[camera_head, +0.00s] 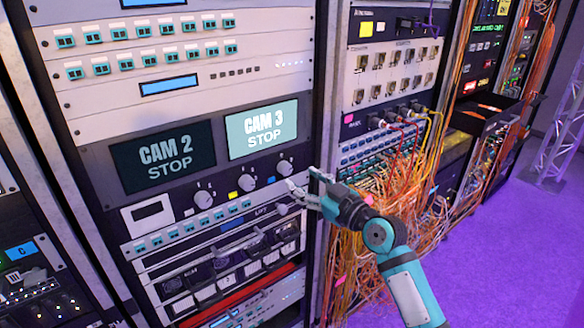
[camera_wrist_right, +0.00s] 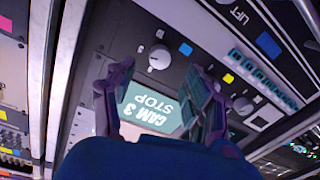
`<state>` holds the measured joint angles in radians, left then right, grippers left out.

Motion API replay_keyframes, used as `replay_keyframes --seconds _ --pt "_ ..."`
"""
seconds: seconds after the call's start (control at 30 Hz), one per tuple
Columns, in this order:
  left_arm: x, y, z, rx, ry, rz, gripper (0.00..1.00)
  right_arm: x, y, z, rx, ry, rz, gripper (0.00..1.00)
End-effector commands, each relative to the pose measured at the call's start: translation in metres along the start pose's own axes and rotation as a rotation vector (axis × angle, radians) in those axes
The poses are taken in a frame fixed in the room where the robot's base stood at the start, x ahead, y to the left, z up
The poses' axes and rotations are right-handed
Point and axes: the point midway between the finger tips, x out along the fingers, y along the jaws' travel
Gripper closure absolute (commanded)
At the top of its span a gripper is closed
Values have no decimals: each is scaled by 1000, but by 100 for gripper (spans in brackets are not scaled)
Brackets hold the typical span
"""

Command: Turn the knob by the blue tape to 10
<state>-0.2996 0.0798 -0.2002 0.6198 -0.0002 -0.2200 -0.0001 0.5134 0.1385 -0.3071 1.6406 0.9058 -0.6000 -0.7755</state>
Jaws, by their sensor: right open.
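The knob by the blue tape (camera_head: 285,167) is the rightmost of three dark round knobs below the screens in the head view. The blue tape (camera_head: 272,180) is a small square at its lower left. In the right wrist view the same knob (camera_wrist_right: 158,57) shows between the finger lines, with the blue tape (camera_wrist_right: 185,48) to its right. My right gripper (camera_head: 303,185) is open and empty, in front of the panel just right of and below this knob. The right wrist view shows its two fingers spread (camera_wrist_right: 160,70). The knob's setting is too small to read. My left gripper is out of view.
A second knob (camera_head: 246,183) has yellow tape (camera_head: 233,195); a third (camera_head: 203,199) has pale tape. The lit CAM 3 STOP screen (camera_head: 262,130) is above. Orange cables (camera_head: 400,190) hang close on the right. Purple floor (camera_head: 500,260) is clear beyond.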

Motion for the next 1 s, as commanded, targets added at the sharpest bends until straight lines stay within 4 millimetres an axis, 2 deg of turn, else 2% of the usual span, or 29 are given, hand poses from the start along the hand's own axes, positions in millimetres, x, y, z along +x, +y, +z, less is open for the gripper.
replay_keyframes --seconds 0.1,0.3,0.7,1.0 --pt "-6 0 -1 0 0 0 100 23 1 -3 4 1 0 46" --pt "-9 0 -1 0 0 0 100 47 1 -1 2 0 1 46" --pt "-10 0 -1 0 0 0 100 53 0 0 1 0 1 48" --pt "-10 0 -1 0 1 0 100 53 1 0 1 0 1 87"
